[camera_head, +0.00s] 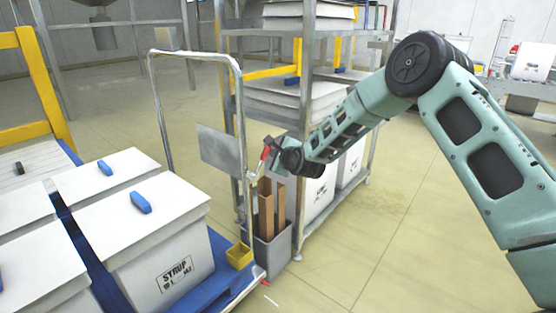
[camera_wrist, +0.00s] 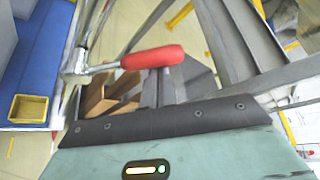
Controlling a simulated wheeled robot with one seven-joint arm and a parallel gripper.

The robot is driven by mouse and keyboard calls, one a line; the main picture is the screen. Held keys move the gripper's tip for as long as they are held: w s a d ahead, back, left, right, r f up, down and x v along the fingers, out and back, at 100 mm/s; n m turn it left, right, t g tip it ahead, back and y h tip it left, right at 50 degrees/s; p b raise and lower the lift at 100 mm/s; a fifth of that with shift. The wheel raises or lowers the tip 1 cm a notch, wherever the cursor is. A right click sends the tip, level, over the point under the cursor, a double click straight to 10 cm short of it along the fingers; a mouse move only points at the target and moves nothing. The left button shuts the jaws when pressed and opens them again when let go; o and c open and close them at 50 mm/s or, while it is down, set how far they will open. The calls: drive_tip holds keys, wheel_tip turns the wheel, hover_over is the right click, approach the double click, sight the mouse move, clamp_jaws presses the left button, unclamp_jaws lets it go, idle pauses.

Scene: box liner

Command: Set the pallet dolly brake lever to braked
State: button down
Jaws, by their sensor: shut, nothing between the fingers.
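The brake lever has a red grip (camera_head: 265,153) and a metal arm. It is mounted on the upright of the dolly's metal push handle (camera_head: 240,110). In the wrist view the red grip (camera_wrist: 152,56) extends to the right from a round metal pivot (camera_wrist: 75,68). In the head view it is tilted up and to the right. My gripper (camera_head: 273,146) is shut and empty, close beside the red grip. I cannot tell whether they touch. The fingertips are small and unclear in the head view. The blue dolly (camera_head: 205,284) carries white lidded boxes.
A grey bin (camera_head: 272,249) with brown boards stands just below the lever. A yellow tray (camera_head: 239,256) sits at the dolly's corner. A metal rack (camera_head: 306,70) with stacked grey goods stands behind my wrist. The floor at the right (camera_head: 400,210) is open.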

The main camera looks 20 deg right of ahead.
sight(266, 149)
drive_tip(key=a+n+t+b, duration=0.1)
drive_tip(key=s+a+r+n+b, duration=0.1)
drive_tip(key=shift+s+a+r+n+t+h, duration=0.2)
drive_tip(key=shift+s+r+n+t+h, duration=0.1)
drive_tip(key=shift+t+h, duration=0.1)
drive_tip(key=shift+s+a+r+n+t+b, duration=0.2)
drive_tip(key=shift+s+a+n+t+b, duration=0.15)
drive_tip(key=shift+a+n+t+b, duration=0.15)
drive_tip(key=shift+s+a+r+n+t+b, duration=0.15)
drive_tip(key=shift+s+a+n+t+b, duration=0.2)
drive_tip(key=shift+n, duration=0.25)
drive_tip(key=shift+s+a+r, duration=0.2)
drive_tip(key=shift+s+a, duration=0.05)
drive_tip(key=shift+a, duration=0.2)
